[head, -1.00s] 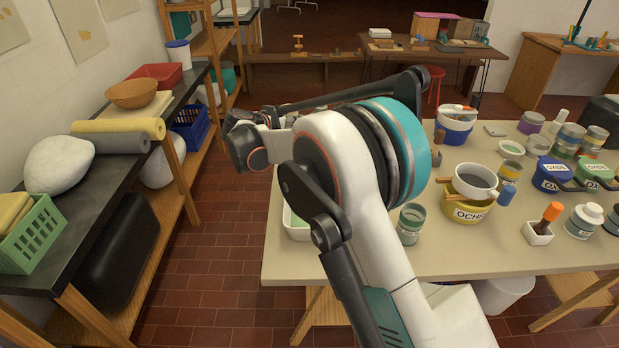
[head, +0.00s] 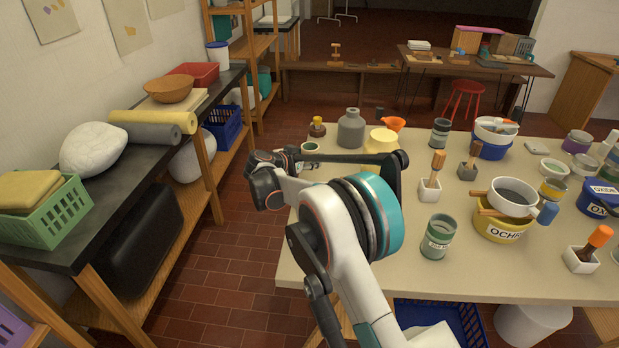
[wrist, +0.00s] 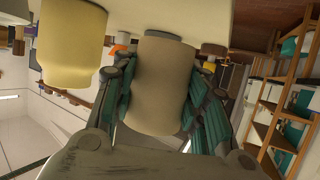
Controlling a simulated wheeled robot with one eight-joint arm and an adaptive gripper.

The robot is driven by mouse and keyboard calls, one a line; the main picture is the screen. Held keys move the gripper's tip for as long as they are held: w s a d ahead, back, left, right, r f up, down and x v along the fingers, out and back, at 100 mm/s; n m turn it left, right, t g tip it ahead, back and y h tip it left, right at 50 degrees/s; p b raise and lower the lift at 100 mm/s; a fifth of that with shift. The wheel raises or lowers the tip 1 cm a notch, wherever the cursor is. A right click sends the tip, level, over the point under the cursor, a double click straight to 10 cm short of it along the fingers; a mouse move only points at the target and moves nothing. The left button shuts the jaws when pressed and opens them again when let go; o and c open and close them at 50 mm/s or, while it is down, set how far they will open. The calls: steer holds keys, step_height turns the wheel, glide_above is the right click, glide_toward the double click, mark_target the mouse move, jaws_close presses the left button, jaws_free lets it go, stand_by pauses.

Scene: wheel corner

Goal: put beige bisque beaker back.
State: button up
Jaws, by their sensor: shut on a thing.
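The beige bisque beaker (wrist: 162,92) is large in the middle of the wrist view. It is a plain, matt, dull-beige cylinder with rounded edges. My gripper (wrist: 160,76) is shut on it, with a dark green finger pressed against either side. The wrist view is upside down, with the pale tabletop along its top edge. The beaker appears close to that surface, but I cannot tell whether it touches. In the head view my own arm hides the fingers and the beaker.
A yellow vessel (wrist: 73,42) is close beside the held beaker. In the head view, a grey bottle (head: 351,130), a yellow pot (head: 381,141) and an orange funnel (head: 394,123) stand at the table's back left. A green-labelled jar (head: 437,237) stands near my arm. The table's front-left corner (head: 300,272) is bare.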

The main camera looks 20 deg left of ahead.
steer(key=shift+f+b, duration=0.9)
steer(key=shift+f, duration=2.05)
steer(key=shift+f, duration=0.1)
steer(key=o, duration=1.2)
steer(key=shift+s+a+r, duration=0.1)
steer(key=shift+s+r, duration=0.15)
steer(key=shift+s, duration=0.05)
steer(key=p+v, duration=0.3)
steer(key=v, duration=0.8)
steer(key=shift+s+p, duration=0.15)
steer(key=shift+p, duration=0.25)
